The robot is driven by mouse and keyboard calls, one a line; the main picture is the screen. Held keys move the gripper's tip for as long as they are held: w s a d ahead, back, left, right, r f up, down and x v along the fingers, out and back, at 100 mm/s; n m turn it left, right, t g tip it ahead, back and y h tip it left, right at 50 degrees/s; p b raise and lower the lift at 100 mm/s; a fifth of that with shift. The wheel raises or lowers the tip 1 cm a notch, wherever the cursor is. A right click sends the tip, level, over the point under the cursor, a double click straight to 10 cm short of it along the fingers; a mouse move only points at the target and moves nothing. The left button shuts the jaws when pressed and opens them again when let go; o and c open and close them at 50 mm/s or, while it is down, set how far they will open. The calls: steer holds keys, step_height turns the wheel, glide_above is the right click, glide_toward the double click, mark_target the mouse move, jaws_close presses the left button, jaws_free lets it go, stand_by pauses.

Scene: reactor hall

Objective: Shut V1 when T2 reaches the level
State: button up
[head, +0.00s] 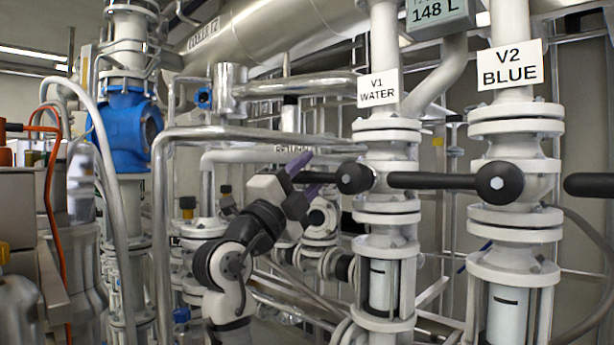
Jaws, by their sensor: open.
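The valve V1 sits on a white vertical pipe under a label (377,89) reading "V1 WATER". Its black hub (354,178) has a lever (318,178) lying level and pointing left. My gripper (303,180) is open at the lever's left end, with fingers near it above and below. I cannot tell whether they touch it. A grey display (440,14) at the top edge reads "148 L"; its upper line is cut off and looks like T2. The tank itself cannot be made out.
The valve V2 (500,183), labelled "V2 BLUE", stands right of V1, its black lever (430,180) level and pointing left, close to V1's pipe. Another black handle (590,185) enters at the right edge. Silver pipes (240,133) and a blue valve body (125,130) crowd the left.

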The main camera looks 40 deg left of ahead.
steer(key=b+v, duration=0.3)
steer(key=v, duration=1)
steer(key=shift+s+b, duration=0.35)
steer(key=shift+b, duration=0.05)
steer(key=shift+a+f, duration=0.1)
steer(key=shift+a, duration=0.05)
